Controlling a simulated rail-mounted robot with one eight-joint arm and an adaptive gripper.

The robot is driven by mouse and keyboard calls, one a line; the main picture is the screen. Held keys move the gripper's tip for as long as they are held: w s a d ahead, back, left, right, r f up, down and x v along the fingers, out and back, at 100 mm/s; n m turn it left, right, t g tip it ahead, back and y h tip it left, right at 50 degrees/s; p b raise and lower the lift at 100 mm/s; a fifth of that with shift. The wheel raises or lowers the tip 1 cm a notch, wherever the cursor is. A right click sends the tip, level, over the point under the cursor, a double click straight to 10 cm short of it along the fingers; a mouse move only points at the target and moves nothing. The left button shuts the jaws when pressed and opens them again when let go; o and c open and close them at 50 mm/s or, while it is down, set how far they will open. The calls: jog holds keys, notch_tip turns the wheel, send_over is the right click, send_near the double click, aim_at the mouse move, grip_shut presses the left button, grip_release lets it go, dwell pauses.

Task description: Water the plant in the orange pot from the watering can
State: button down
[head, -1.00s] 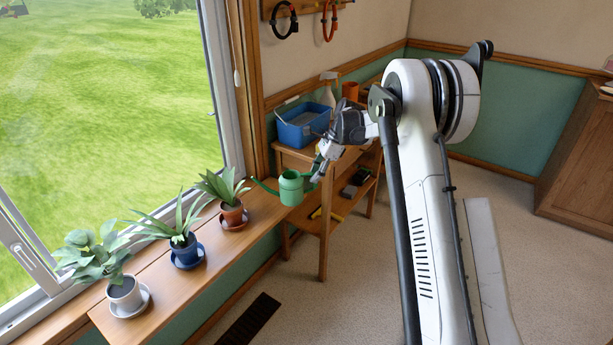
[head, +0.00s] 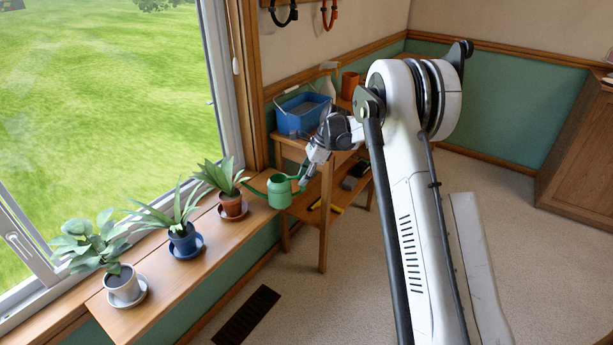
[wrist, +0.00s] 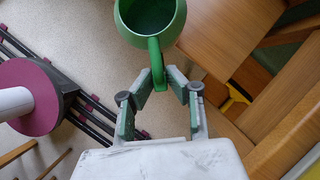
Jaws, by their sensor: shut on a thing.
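The green watering can (head: 280,192) hangs in the air just right of the window sill, roughly upright, its spout toward the orange pot. My gripper (head: 304,180) is shut on its handle from the right. In the wrist view the fingers (wrist: 158,82) close around the green handle, and the can's open top (wrist: 150,14) shows above them. The orange pot (head: 233,208) with a leafy plant (head: 221,176) stands on a saucer on the sill. The spout tip is close to this plant in the head view. No water is seen.
A blue pot (head: 184,242) and a white pot (head: 123,286), each with a plant, stand nearer on the sill (head: 165,285). Behind is a wooden shelf stand (head: 327,215) holding a blue basin (head: 298,117). A window borders the sill's left.

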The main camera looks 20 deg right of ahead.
jog(key=shift+a+f+b, duration=0.3)
jog(key=shift+a+f, duration=0.55)
jog(key=shift+f, duration=0.05)
notch_tip(320, 180, up, 5)
jog(key=h+p, duration=0.2)
jog(key=p, duration=0.2)
jog(key=shift+a, duration=0.1)
jog(key=shift+w+a+r+h+p, duration=0.1)
jog(key=shift+a+r+h+p, duration=0.15)
jog(key=shift+r+h+p, duration=0.65)
jog(key=shift+a+r+h+p, duration=0.25)
jog(key=shift+r+h+p, duration=0.25)
jog(key=shift+r, duration=0.65)
jog(key=shift+a+r+g+h+p, duration=0.1)
jog(key=shift+a+r+h+p, duration=0.25)
jog(key=shift+r, duration=0.4)
jog(key=shift+a+r+g+h+p, duration=0.1)
jog(key=shift+a+r+h, duration=0.3)
jog(key=shift+r+h, duration=0.25)
jog(key=shift+a+r+g+h+p, duration=0.1)
jog(key=shift+a+r+h+p, duration=0.25)
jog(key=shift+r, duration=0.45)
jog(key=shift+w, duration=0.1)
jog(key=shift+a+r+h, duration=0.75)
jog(key=shift+a+r, duration=0.1)
jog(key=shift+r, duration=0.25)
